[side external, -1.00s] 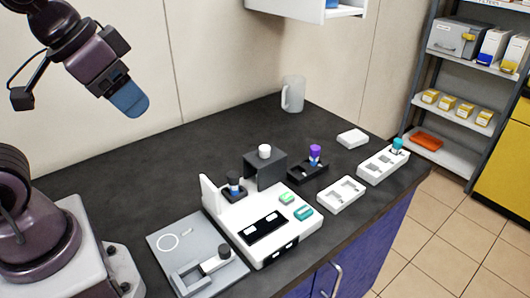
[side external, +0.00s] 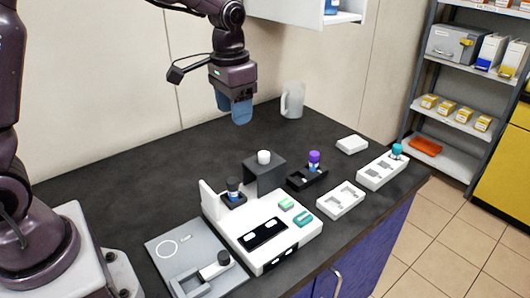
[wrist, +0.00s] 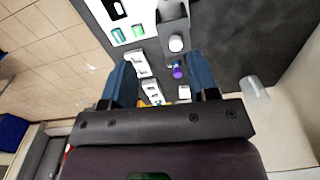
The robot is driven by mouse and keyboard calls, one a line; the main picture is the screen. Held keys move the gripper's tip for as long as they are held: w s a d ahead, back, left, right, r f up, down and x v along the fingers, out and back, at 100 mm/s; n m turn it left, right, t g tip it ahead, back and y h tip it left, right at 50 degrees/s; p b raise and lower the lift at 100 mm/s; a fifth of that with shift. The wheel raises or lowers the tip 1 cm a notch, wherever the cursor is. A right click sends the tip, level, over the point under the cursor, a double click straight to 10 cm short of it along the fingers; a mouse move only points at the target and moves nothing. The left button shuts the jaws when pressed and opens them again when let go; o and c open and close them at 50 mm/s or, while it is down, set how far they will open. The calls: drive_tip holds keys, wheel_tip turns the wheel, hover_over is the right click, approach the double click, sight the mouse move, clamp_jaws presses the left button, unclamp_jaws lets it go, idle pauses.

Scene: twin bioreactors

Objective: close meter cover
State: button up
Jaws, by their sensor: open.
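The meter (side external: 283,224) is a white box with a dark display and green buttons, standing on the dark counter. A white upright panel (side external: 208,200), which looks like its raised cover, stands at the meter's back left edge. A dark-capped vial (side external: 233,187) stands in a black holder right beside that panel. My gripper (side external: 237,112) is open and empty, pointing down, high above the back of the counter, behind the meter. In the wrist view my two blue fingers (wrist: 160,78) are spread apart. Only part of the meter (wrist: 125,22) shows there, at the top; the panel is not visible.
A dark block with a white-capped piece (side external: 264,158) and a black rack with a purple-capped vial (side external: 314,160) stand behind the meter. White trays (side external: 341,201) lie to the right. A grey plate (side external: 165,232) lies left. A mug (side external: 292,100) stands at the back.

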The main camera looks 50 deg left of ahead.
hover_over(265, 154)
drive_tip(key=s, duration=0.3)
wheel_tip(265, 154, down, 4)
drive_tip(key=w+m, duration=0.2)
drive_tip(key=w, duration=0.1)
wheel_tip(265, 154, down, 12)
drive_tip(key=shift+a+r, duration=0.1)
drive_tip(key=shift+r, duration=0.15)
drive_tip(key=shift+w, duration=0.1)
clamp_jaws()
